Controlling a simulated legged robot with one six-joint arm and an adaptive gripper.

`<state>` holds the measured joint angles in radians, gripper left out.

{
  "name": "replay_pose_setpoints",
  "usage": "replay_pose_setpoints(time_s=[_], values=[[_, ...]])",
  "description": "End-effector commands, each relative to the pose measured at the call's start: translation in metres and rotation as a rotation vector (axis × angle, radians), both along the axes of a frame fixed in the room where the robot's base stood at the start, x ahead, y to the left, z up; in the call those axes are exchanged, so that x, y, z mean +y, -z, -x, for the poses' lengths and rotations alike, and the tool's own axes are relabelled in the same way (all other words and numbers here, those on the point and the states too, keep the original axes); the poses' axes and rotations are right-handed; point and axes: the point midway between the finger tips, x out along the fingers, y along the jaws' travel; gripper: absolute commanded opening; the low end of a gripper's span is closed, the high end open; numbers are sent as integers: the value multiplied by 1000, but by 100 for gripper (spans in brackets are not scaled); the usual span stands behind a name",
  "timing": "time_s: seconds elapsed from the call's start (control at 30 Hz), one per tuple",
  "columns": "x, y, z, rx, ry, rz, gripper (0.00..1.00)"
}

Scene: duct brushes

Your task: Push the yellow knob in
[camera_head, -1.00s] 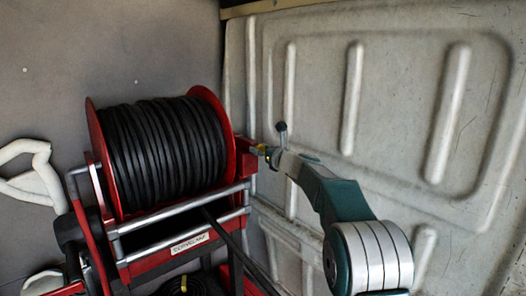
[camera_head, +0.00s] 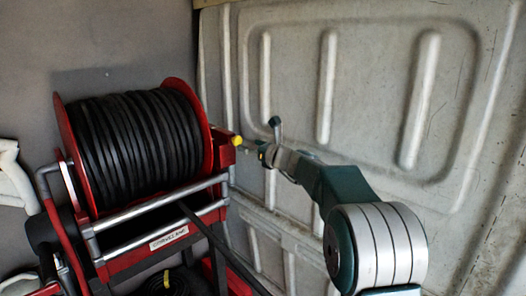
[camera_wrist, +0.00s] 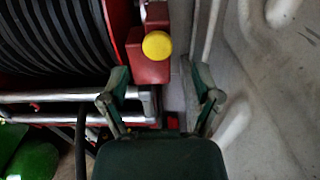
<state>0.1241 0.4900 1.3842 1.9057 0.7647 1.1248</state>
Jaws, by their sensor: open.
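The yellow knob (camera_head: 236,140) sits on the right side of the red reel frame, beside the reel's right flange. In the wrist view the knob (camera_wrist: 157,45) is a round yellow disc on a red block, beyond my fingertips and a little left of the middle between them. My gripper (camera_wrist: 162,88) is open and empty, its two green fingers spread wide. In the head view my gripper (camera_head: 262,152) is just right of the knob and slightly lower, with a visible gap between them. The fingers look small and dark there.
The reel of black hose (camera_head: 135,140) stands on a red frame with chrome bars (camera_head: 165,208). A ribbed pale wall panel (camera_head: 380,100) is close on the right. A black bar slants down in front of the frame. White tubing (camera_head: 14,178) is at the far left.

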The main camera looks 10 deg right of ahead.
Motion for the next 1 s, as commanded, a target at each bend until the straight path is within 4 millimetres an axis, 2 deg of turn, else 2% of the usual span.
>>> replay_pose_setpoints(time_s=[0.1,0.3,0.77,0.87,1.0], values=[[-15,-1,20,0,3,0,81],[-31,0,42,0,2,0,81],[-31,0,51,-4,-7,20,81],[-17,-4,71,-28,-49,133,81],[13,-3,127,-94,-170,442,81]])
